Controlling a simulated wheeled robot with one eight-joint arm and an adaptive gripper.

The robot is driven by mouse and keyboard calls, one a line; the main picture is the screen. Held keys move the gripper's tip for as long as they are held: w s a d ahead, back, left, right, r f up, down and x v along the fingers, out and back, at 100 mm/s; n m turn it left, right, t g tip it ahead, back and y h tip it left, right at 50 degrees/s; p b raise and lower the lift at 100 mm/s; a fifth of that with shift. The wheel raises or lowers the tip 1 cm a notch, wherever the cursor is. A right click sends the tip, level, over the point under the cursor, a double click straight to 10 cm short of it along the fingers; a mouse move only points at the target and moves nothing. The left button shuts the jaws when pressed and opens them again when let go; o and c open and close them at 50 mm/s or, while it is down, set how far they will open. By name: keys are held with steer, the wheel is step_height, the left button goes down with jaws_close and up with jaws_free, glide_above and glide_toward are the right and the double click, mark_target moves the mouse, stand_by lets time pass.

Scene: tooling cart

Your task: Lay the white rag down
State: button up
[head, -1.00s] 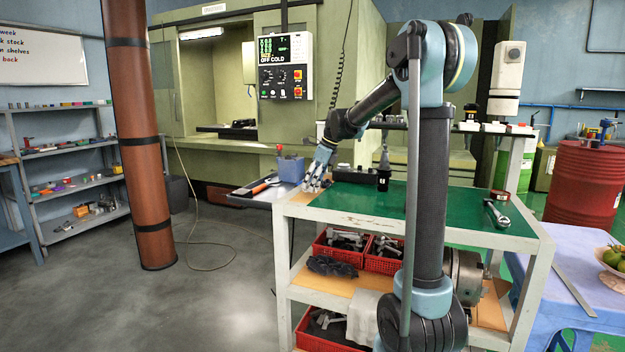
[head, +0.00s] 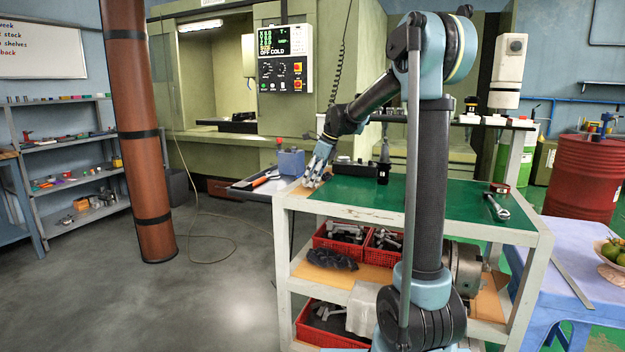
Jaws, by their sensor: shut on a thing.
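My gripper (head: 318,168) is at the far left corner of the cart's top, low over the tan strip beside the green mat (head: 365,200). Its fingers are closed. A small pale bit at the fingertips fits the white rag, but the fingers hide most of it and its outline is unclear. I cannot tell whether it touches the cart top. A separate whitish cloth-like thing (head: 362,308) hangs by the red crate on the cart's lower shelf.
A dark bottle (head: 383,170) and a black block (head: 355,170) stand on the mat's back edge. A wrench (head: 496,207) lies at its right. A blue-grey box (head: 291,162) stands on the side tray left of my gripper. The mat's middle is clear.

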steer(key=shift+f, duration=0.45)
stand_by(0.5)
steer(key=o, duration=1.1)
steer(key=shift+r, duration=0.1)
steer(key=v, duration=1.1)
steer(key=s+d+f+n+h, duration=0.1)
steer(key=s+d+f+n, duration=0.2)
steer(key=s+d+n, duration=0.55)
steer(key=s+d+f+n+h, duration=0.1)
steer(key=s+d+f+n, duration=0.2)
steer(key=s+f, duration=0.4)
steer(key=s+d+f+n+h, duration=0.1)
steer(key=s+d+f+n, duration=0.3)
steer(key=s, duration=0.9)
steer(key=s+d+f+n+h, duration=0.1)
steer(key=s+d+f+n, duration=0.3)
steer(key=s+f, duration=0.7)
steer(key=shift+f+n+t, duration=0.4)
steer(key=shift+f+n, duration=0.05)
steer(key=shift+n, duration=0.7)
